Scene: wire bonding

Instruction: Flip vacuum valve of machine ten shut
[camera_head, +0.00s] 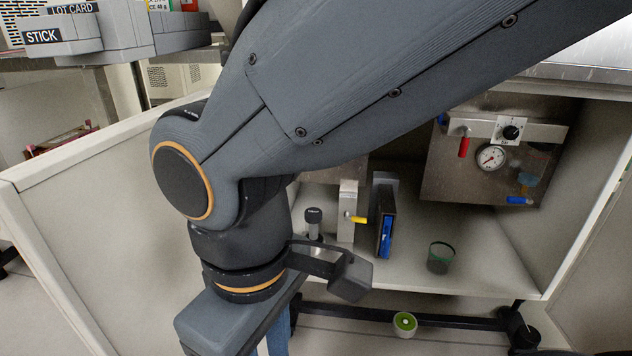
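A steel panel (440,180) stands at the back right of the white cabinet. It carries a red lever (464,146) that hangs down, a round gauge (491,157), a black knob (511,132) and a blue lever (519,200) lying sideways at its lower edge. A yellow lever (359,219) sticks out sideways from a pale upright block (347,212). I see no machine number, so I cannot tell which lever is the vacuum valve of machine ten. My gripper (235,322) is at the bottom, left of the levers and apart from them; its fingertips are not visible.
A dark cylinder (314,224), a grey holder with a blue part (385,225) and a green-rimmed cup (440,257) stand on the cabinet floor (480,270). A white side wall (100,200) rises at left. A green-topped round item (405,324) is below the front edge.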

